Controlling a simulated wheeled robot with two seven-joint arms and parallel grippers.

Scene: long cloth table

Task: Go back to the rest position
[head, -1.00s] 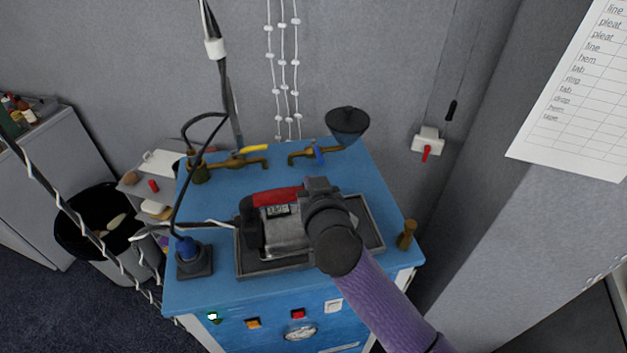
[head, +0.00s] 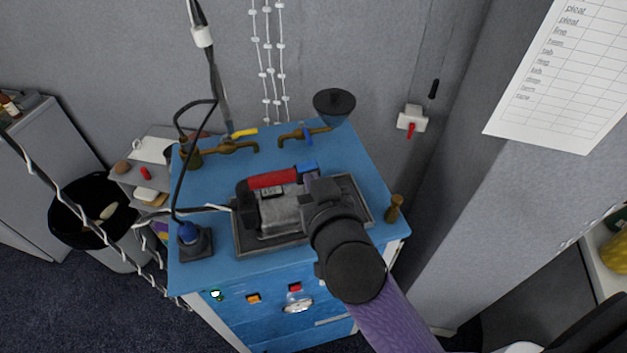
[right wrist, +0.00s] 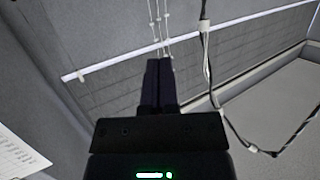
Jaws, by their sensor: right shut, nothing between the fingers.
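My right gripper (head: 320,192) comes in on its purple arm from the bottom right of the head view. It is in front of the right end of a steam iron with a red handle (head: 272,179) and hides part of it. In the right wrist view my right gripper (right wrist: 159,68) has its two dark fingers together, with nothing between them, in front of the grey wall. The iron sits on a dark-rimmed tray (head: 243,247) on a blue cabinet (head: 215,170). My left gripper is not in view.
Brass taps (head: 233,147), a dark funnel (head: 334,103) and a hanging black cable (head: 213,75) stand behind the iron. A brass peg (head: 394,207) is at the cabinet's right edge. A black bin (head: 80,240) is at left. A wall column (head: 480,210) rises at right.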

